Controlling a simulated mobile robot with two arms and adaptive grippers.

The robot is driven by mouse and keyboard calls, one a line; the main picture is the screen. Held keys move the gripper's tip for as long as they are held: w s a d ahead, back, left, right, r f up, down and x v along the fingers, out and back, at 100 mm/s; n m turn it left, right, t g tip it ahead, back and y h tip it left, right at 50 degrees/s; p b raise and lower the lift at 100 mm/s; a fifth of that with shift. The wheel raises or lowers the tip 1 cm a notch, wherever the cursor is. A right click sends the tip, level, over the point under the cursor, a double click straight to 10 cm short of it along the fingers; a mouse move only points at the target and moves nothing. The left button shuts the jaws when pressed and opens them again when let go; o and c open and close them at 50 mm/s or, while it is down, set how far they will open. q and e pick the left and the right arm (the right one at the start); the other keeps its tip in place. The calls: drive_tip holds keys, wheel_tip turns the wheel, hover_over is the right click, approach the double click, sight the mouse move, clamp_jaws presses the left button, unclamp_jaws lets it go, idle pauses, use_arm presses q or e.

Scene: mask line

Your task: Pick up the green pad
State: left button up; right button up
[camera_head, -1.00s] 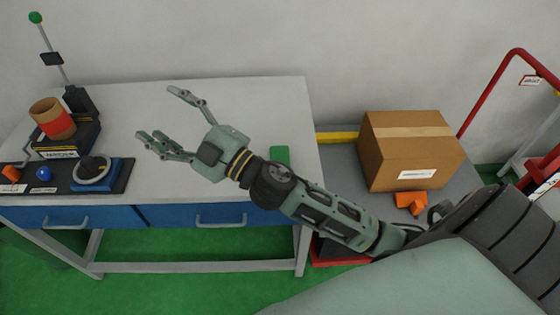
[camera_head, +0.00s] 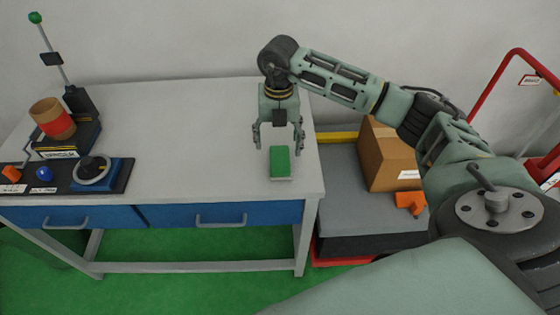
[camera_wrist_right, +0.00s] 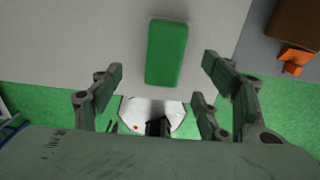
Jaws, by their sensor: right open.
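The green pad (camera_head: 280,161) is a small flat block with a pale underside, lying near the right front corner of the white table (camera_head: 200,120). My right gripper (camera_head: 278,143) points down, open and empty, over the table just behind and above the pad. In the right wrist view the green pad (camera_wrist_right: 167,53) lies upright in the picture, ahead of and between the spread fingers (camera_wrist_right: 163,75), apart from both. My left gripper is not in view.
A cardboard box (camera_head: 390,150) and orange piece (camera_head: 411,202) rest on a grey platform (camera_head: 350,210) right of the table. The table's middle is clear.

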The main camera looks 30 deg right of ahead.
sight(280, 158)
drive_tip(key=shift+s+d+f, duration=0.1)
drive_tip(key=shift+d+f, duration=0.2)
wheel_tip(280, 158, down, 6)
drive_tip(key=shift+f+p, duration=0.2)
drive_tip(key=shift+p, duration=0.8)
drive_tip(key=shift+f, duration=0.35)
drive_tip(key=shift+c, duration=0.4)
drive_tip(key=c, duration=1.1)
